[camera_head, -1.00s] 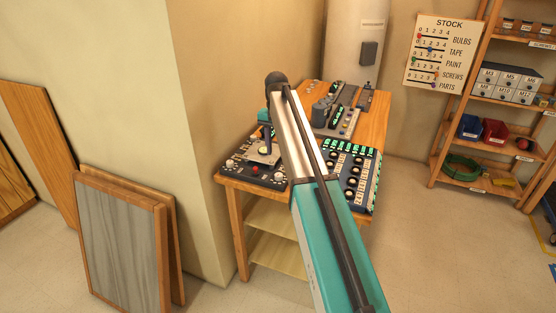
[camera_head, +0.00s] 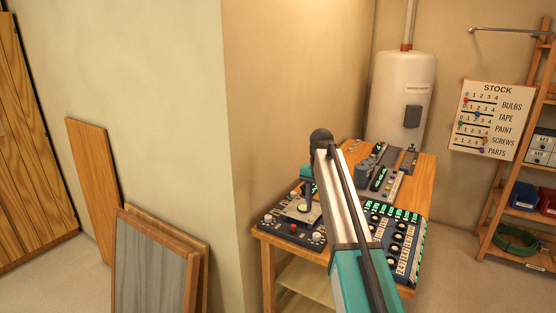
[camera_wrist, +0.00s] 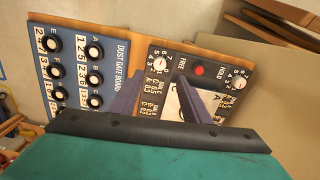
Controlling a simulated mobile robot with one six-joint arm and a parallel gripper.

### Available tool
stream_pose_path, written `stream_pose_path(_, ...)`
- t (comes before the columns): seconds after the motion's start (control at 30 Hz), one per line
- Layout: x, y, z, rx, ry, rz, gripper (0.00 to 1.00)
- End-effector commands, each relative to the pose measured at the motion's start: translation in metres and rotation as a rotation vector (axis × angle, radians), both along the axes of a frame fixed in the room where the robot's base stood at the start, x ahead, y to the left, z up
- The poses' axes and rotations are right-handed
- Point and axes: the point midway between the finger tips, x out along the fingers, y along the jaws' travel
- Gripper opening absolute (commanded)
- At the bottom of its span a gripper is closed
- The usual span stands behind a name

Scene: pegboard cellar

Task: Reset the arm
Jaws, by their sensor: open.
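My arm reaches out over a wooden bench (camera_head: 412,175) in the head view, its teal and silver links covering part of the bench. My gripper (camera_wrist: 160,78) shows in the wrist view as two dark purple fingers, apart, with nothing between them. It hangs over a dark control panel (camera_wrist: 215,75) with a red button, white dials and the words FREE and HOLD. In the head view this panel (camera_head: 282,232) lies at the bench's left front, and a dark finger shows above its pale plate. Whether the fingers touch the panel I cannot tell.
A blue dust gate board (camera_wrist: 72,65) with several knobs lies beside the panel. More devices (camera_head: 382,180) stand behind on the bench. A water heater (camera_head: 400,90) is at the back, a wall corner (camera_head: 240,150) close left, and framed panels (camera_head: 150,265) lean there.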

Motion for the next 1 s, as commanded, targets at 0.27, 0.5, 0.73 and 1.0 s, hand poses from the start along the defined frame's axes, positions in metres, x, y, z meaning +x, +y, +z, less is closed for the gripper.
stream_pose_path(0.27, -0.036, 0.009, -0.076, 0.003, 0.003, 0.086, 0.43)
stream_pose_path(0.5, -0.068, 0.016, -0.136, 0.006, 0.001, 0.164, 0.43)
stream_pose_path(0.73, -0.103, 0.023, -0.186, 0.008, 0.000, 0.236, 0.43)
stream_pose_path(1.0, -0.153, 0.031, -0.244, 0.011, -0.001, 0.328, 0.43)
